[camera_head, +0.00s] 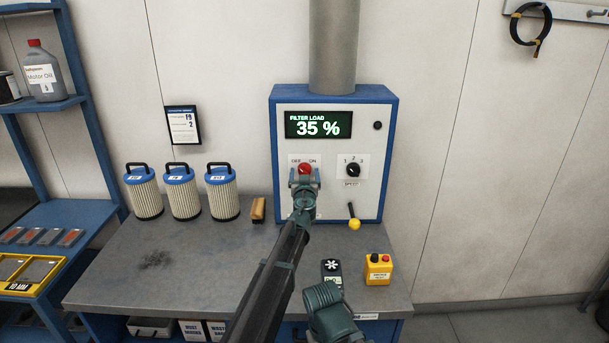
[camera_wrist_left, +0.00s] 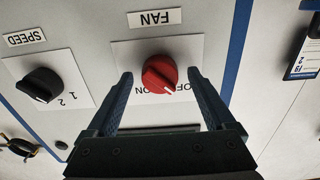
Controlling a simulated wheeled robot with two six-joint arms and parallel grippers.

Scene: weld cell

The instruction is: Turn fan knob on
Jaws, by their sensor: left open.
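The red fan knob (camera_head: 305,169) sits on a white OFF/ON plate on the control box front, below the display. In the left wrist view the red knob (camera_wrist_left: 160,74) appears upside down under a FAN label (camera_wrist_left: 154,18), its white pointer mark slanting toward the OFF lettering. My left gripper (camera_head: 304,182) reaches up to the knob from below. In the left wrist view its two open fingers (camera_wrist_left: 160,85) stand on either side of the knob, with visible gaps. My right gripper does not show clearly; a teal arm part (camera_head: 328,310) is at the bottom.
A black speed knob (camera_head: 352,170) is right of the fan knob, with a yellow-ended lever (camera_head: 354,222) below. The display (camera_head: 318,125) reads FILTER LOAD 35 %. Several filters (camera_head: 183,194) stand left on the bench (camera_head: 200,255). A yellow button box (camera_head: 378,269) stands right.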

